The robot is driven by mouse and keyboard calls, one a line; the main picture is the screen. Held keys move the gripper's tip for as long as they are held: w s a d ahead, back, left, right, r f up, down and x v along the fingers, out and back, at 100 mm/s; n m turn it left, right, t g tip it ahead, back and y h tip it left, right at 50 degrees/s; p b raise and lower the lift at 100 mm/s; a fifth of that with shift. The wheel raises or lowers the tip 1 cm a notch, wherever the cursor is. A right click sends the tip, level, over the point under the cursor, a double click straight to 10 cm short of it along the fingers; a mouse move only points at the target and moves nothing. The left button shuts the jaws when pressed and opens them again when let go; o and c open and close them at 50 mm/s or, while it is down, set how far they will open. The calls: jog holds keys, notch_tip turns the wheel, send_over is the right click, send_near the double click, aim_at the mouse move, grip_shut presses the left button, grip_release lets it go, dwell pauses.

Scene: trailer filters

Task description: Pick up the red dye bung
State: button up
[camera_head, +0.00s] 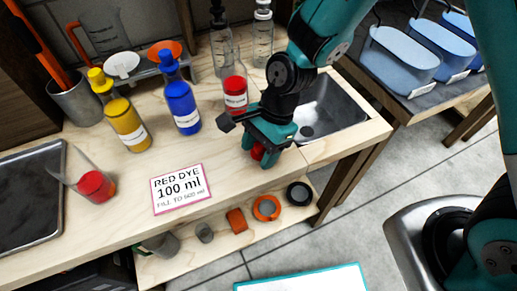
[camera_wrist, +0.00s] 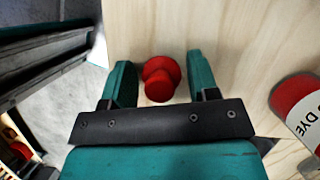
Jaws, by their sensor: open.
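The red dye bung (camera_wrist: 160,79) is a small red stopper on the light wooden bench top. In the wrist view it lies between the two teal fingers of my gripper (camera_wrist: 162,85), with a gap on each side. In the head view the bung (camera_head: 258,151) shows partly behind the fingers of my gripper (camera_head: 264,150), near the bench's front edge by the sink. My gripper is open around the bung and points down at it. The red dye bottle (camera_head: 235,92) stands upright just behind my gripper, with its label also in the wrist view (camera_wrist: 297,102).
A blue bottle (camera_head: 181,100) and a yellow bottle (camera_head: 124,118) stand to the left. A steel sink (camera_head: 335,112) is close on the right. A card reading "RED DYE 100 ml" (camera_head: 180,188) lies in front. A beaker with red liquid (camera_head: 92,184) is at far left.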

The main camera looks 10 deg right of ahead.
jog(key=c, duration=0.7)
jog(key=shift+r, duration=0.15)
